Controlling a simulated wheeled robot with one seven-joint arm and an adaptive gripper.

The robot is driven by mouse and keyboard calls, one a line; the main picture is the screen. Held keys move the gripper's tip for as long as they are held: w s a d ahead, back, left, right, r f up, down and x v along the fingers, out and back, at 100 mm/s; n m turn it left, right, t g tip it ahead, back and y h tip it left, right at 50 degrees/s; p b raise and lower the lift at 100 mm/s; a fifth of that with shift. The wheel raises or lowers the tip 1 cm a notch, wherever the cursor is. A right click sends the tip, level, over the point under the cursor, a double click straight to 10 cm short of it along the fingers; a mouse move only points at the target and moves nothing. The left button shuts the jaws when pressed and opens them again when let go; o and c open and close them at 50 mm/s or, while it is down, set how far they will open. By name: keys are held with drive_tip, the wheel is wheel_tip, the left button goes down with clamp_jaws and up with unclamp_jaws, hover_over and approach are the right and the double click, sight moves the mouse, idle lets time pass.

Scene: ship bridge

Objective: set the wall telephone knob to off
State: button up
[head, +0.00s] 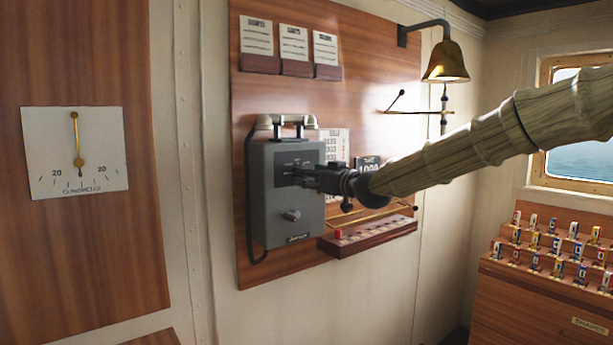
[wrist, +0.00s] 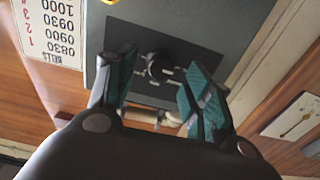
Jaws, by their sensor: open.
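The wall telephone (head: 272,215) is a grey box with a handset (head: 290,121) on top, mounted on a wooden panel. Its dark plate (head: 287,160) is partly covered by my gripper (head: 306,174). In the wrist view, the dark plate (wrist: 130,48) carries a small black knob (wrist: 160,67) with light marks around it. My gripper (wrist: 162,62) is open, with one finger on each side of the knob. I cannot tell whether a finger touches it. The marks are too small to read.
A brass bell (head: 446,63) hangs at the upper right. A small wooden rack (head: 365,238) is below right of the telephone. A clinometer (head: 75,185) is on the left wall.

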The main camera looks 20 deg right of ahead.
drive_tip(key=v, duration=0.8)
drive_tip(key=shift+s, duration=0.35)
drive_tip(key=shift+d, duration=0.15)
drive_tip(key=a+f+m+g+h, duration=0.1)
drive_tip(key=a+f+g, duration=0.2)
drive_tip(key=f, duration=1.2)
drive_tip(key=s+a+f+m+g+h, duration=0.15)
drive_tip(key=s+f, duration=0.25)
drive_tip(key=f, duration=0.8)
drive_tip(key=s+a+f+g+p, duration=0.15)
drive_tip(key=s+f, duration=0.25)
drive_tip(key=f, duration=0.7)
drive_tip(key=s+a+f+m+g, duration=0.15)
drive_tip(key=s+f, duration=0.25)
drive_tip(key=f, duration=0.8)
drive_tip(key=s+f+g+h, duration=0.1)
drive_tip(key=s+f+g, duration=0.2)
drive_tip(key=s+f, duration=0.5)
drive_tip(key=s+f+g+h, duration=0.1)
drive_tip(key=s+f+g, duration=0.2)
drive_tip(key=s+f, duration=0.5)
drive_tip(key=s+f+g+h+p, duration=0.1)
drive_tip(key=s+f+g, duration=0.2)
drive_tip(key=s, duration=2.1)
wheel_tip(320, 180, down, 6)
drive_tip(key=shift+s+a+r+m+h, duration=0.15)
drive_tip(key=shift+s+a+m+h, duration=0.05)
drive_tip(key=shift+s+m+h, duration=0.15)
drive_tip(key=shift+g, duration=0.25)
